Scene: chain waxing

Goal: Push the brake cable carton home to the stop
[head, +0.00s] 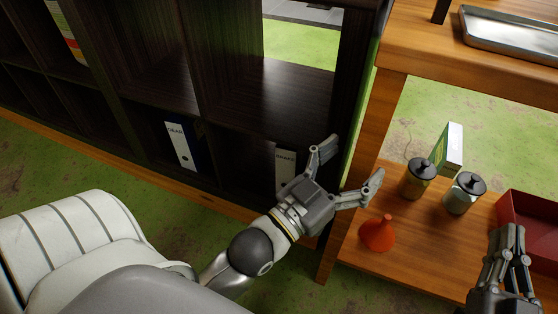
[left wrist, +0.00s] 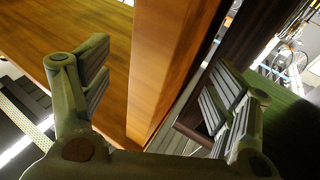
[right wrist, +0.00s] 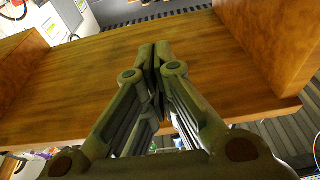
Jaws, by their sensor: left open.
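The brake cable carton (head: 286,160) has a white end face with dark lettering that is partly readable. It stands upright in a lower compartment of the dark shelf (head: 233,130), and my left gripper covers part of it. How deep it sits, and any stop behind it, cannot be seen. My left gripper (head: 350,167) is open and empty, just right of the carton in the head view, near the shelf's right end. In the left wrist view a wooden leg (left wrist: 160,75) shows between its fingers. My right gripper (head: 507,237) is shut and empty over the workbench's lower board.
A dark-blue carton with a white "GEAR" label (head: 182,147) stands one compartment left. The wooden bench (head: 372,130) stands close right of the shelf.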

